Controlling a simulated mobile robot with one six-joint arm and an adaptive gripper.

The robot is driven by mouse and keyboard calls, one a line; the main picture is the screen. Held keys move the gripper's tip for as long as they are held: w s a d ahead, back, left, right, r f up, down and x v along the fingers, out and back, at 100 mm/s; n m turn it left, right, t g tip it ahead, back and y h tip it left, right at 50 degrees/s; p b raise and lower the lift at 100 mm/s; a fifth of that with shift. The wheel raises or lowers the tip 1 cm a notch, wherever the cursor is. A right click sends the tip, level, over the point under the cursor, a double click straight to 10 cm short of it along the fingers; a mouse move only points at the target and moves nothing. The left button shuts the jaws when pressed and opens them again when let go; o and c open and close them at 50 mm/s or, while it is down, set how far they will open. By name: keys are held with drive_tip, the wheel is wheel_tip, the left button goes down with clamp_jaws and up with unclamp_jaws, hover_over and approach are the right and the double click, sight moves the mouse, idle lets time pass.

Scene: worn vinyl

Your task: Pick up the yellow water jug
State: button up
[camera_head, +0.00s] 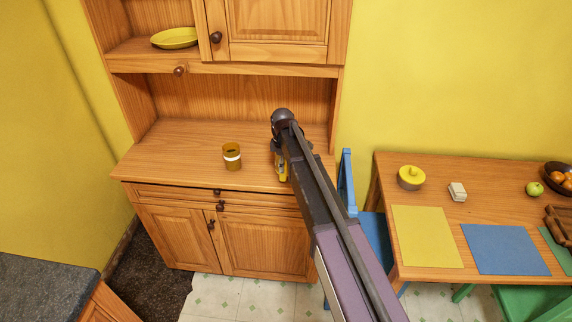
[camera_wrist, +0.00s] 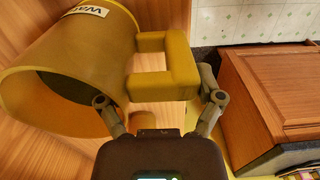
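The yellow water jug (camera_wrist: 65,75) fills the upper left of the wrist view, with its open mouth toward the lower left and a white label partly in view. Its squared handle (camera_wrist: 180,68) sticks out to the right. My gripper (camera_wrist: 158,100) is open, with one finger in front of the jug's body and the other just right of the handle. I cannot tell whether either finger touches. In the head view my arm hides most of the gripper; a yellow patch (camera_head: 282,168) beside it on the hutch counter appears to be part of the jug.
A yellow plate (camera_head: 175,38) sits on the shelf above. A blue chair (camera_head: 347,180) and a table (camera_head: 480,180) with several items stand to the right.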

drive_tip(key=shift+r+p, duration=0.25)
drive_tip(key=shift+p, duration=0.05)
wheel_tip(320, 180, up, 4)
drive_tip(key=p, duration=0.3)
drive_tip(key=shift+f, duration=0.25)
drive_tip(key=s+d, duration=0.1)
drive_tip(key=s, duration=0.4)
drive_tip(key=s+p, duration=0.1)
drive_tip(key=s, duration=0.4)
drive_tip(key=s+d+r, duration=0.1)
drive_tip(key=s, duration=0.4)
drive_tip(key=shift+s+d, duration=0.35)
drive_tip(key=shift+s, duration=0.05)
drive_tip(key=shift+a, duration=0.1)
